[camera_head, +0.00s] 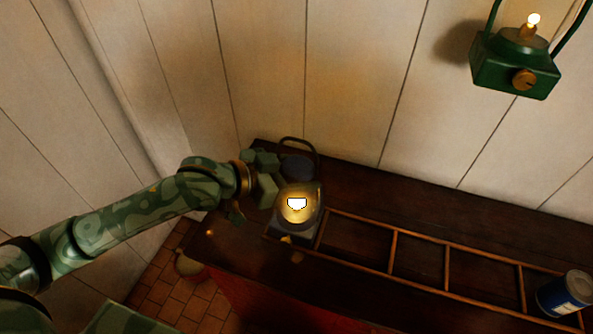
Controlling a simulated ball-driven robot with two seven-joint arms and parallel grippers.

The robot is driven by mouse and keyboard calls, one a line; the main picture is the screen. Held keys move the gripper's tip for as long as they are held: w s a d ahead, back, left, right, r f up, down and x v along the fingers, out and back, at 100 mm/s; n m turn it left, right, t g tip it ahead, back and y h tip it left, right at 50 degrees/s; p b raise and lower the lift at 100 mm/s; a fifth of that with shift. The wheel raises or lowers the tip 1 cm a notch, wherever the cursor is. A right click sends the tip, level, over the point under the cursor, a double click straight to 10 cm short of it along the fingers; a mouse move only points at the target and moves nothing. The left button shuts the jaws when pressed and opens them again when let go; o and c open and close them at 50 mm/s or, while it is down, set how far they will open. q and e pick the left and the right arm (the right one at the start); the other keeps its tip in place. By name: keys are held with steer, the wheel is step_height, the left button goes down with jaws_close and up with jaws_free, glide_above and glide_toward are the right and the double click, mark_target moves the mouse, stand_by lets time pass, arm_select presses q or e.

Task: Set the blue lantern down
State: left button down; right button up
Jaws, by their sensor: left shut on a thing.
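The blue lantern (309,222) is at the left end of the dark counter, with a brassy, glowing top and a dull blue-grey body. My left gripper (270,176) reaches in from the left and is shut on it; the exact contact between fingers and lantern is hard to make out. The lantern looks roughly upright, beside the left end of the wooden rack. I cannot tell whether its base touches the counter. A dark arched handle and a rounded dark shape show just behind it; I cannot tell whether they belong to it. My right gripper is not in view.
A low divided wooden rack (393,249) runs along the counter (420,205), its visible compartments empty. A blue can (565,294) stands at its right end. A green lantern (515,65) hangs upper right. A pot (189,267) sits on the tiled floor. Plank walls close the back.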

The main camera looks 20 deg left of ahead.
arm_select(q)
steer(key=shift+c, duration=2)
jaws_free()
steer(key=shift+r, duration=0.1)
steer(key=p+v, duration=0.2)
steer(key=v, duration=1)
steer(key=shift+p, duration=0.3)
steer(key=shift+s, duration=0.1)
